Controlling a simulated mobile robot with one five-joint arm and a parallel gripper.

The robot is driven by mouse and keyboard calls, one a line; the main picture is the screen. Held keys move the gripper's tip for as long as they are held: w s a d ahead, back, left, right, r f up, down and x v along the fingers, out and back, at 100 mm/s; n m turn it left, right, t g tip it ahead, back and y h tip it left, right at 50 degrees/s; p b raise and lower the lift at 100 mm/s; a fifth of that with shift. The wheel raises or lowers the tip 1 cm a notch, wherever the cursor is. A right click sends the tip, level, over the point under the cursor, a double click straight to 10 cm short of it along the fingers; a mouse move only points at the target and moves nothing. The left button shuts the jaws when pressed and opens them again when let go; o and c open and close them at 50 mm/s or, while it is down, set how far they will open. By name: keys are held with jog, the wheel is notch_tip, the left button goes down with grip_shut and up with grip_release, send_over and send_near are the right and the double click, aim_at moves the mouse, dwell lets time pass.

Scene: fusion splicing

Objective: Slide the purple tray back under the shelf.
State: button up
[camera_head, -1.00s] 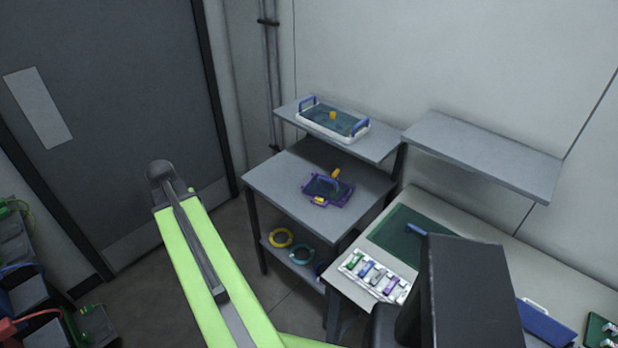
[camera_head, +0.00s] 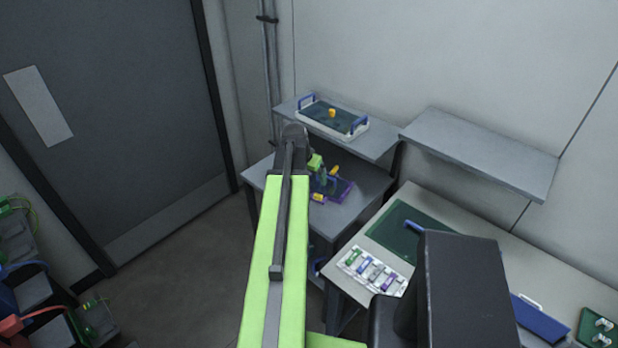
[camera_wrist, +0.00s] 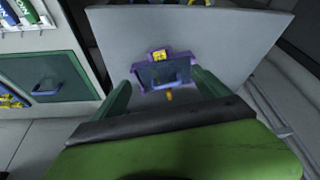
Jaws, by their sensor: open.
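The purple tray (camera_head: 345,188) lies on the grey side table (camera_head: 352,214), out in front of the raised shelf (camera_head: 374,148). In the wrist view the purple tray (camera_wrist: 163,74) shows between the two spread green fingers of my gripper (camera_wrist: 161,84). The fingers are open and hold nothing. Whether they touch the tray cannot be told.
A white tray with blue handles (camera_head: 361,130) stands on the raised shelf. A workbench with a green mat (camera_head: 398,236) and a row of coloured parts (camera_head: 371,270) is to the right, below another shelf (camera_head: 480,150).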

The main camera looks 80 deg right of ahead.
aim_at(317, 195)
jog(key=b+x, duration=1.6)
jog(key=x, duration=0.1)
jog(key=shift+f, duration=0.3)
jog(key=shift+r, duration=0.1)
jog(key=c, duration=1.7)
jog(key=shift+w+d, duration=0.1)
